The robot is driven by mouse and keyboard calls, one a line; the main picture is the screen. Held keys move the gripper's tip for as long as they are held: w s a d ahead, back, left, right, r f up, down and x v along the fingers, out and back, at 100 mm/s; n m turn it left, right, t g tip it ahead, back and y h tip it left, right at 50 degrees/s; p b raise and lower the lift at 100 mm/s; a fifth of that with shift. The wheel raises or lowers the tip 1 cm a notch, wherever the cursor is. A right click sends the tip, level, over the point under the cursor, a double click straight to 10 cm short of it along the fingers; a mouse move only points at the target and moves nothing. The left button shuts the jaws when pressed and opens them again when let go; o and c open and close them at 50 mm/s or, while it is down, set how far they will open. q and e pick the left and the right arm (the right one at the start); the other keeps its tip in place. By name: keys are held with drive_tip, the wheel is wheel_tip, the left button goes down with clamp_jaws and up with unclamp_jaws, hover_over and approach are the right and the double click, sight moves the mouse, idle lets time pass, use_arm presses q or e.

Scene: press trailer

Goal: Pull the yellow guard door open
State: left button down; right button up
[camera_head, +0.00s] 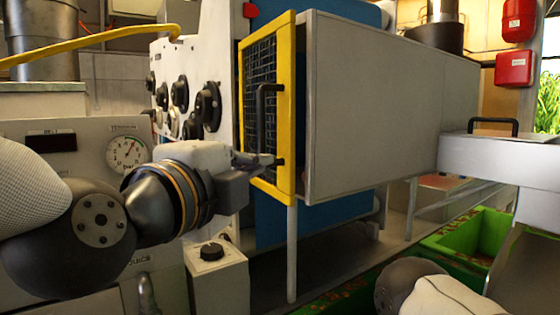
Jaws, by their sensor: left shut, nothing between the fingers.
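The yellow guard door (286,110) is an upright yellow frame with dark mesh on the front end of a long grey box, in the middle of the head view. My right gripper is out of view; only part of my right arm shows at the bottom right.
The grey box (375,105) extends right behind the door. A panel with black knobs (178,95) stands left of it, and a small box with a black knob (218,275) is below my left gripper. A green crate (485,235) is at lower right.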

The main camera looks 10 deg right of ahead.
sight(284, 152)
use_arm(q)
drive_tip(key=x, duration=1)
drive_tip(key=shift+a, duration=0.2)
drive_tip(key=shift+w+f, duration=0.1)
